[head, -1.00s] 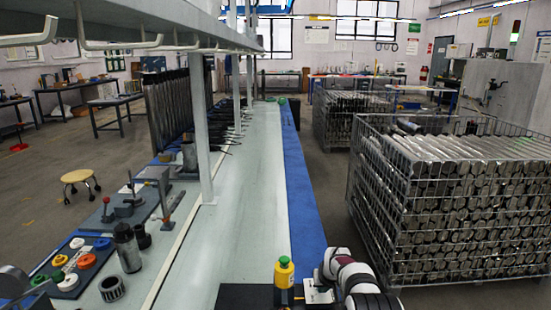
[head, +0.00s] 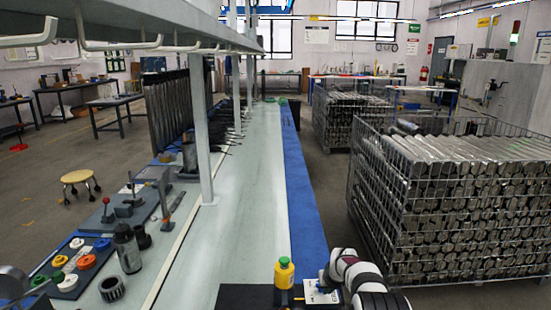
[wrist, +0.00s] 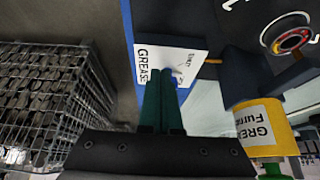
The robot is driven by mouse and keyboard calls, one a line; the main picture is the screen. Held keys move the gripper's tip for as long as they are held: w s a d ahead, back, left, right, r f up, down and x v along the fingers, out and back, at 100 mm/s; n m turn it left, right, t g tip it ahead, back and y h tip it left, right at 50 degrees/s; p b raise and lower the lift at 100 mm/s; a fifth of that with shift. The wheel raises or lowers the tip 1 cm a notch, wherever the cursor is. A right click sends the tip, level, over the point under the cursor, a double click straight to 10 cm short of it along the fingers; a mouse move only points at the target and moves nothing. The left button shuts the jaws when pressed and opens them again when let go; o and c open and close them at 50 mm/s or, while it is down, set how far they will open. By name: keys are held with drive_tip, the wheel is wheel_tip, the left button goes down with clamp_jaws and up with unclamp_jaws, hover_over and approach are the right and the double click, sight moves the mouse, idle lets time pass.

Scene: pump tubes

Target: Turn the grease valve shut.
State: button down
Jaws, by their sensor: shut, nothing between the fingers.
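A white label plate with a blue edge (wrist: 150,58) reads GREASE in the wrist view. It also shows as a pale plate in the head view (head: 312,297), right of the yellow bottle. My gripper (wrist: 167,80) has its two green fingers together, with their tips over the plate. A small blue part (wrist: 176,76) shows beside the fingertips and may be the grease valve's handle; the fingers partly hide it, and I cannot tell its turn or whether they touch it. In the head view, my white and dark arm reaches to the plate from the right.
A yellow grease bottle (head: 284,273) stands close to the plate; it shows in the wrist view (wrist: 262,125). A round fitting with a red ring (wrist: 291,39) sits on the dark panel. A wire cage of metal tubes (head: 450,200) stands right of the bench.

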wheel_tip(320, 180, up, 6)
drive_tip(key=shift+f, duration=0.15)
drive_tip(key=shift+a, duration=0.1)
drive_tip(key=f, duration=0.2)
drive_tip(key=a+f, duration=0.1)
drive_tip(key=f, duration=0.1)
drive_tip(key=a+f, duration=0.1)
drive_tip(key=f, duration=0.1)
drive_tip(key=shift+w+a, duration=0.1)
drive_tip(key=shift+a, duration=0.15)
drive_tip(key=shift+w+d, duration=0.15)
drive_tip(key=shift+w, duration=0.15)
idle(0.7)
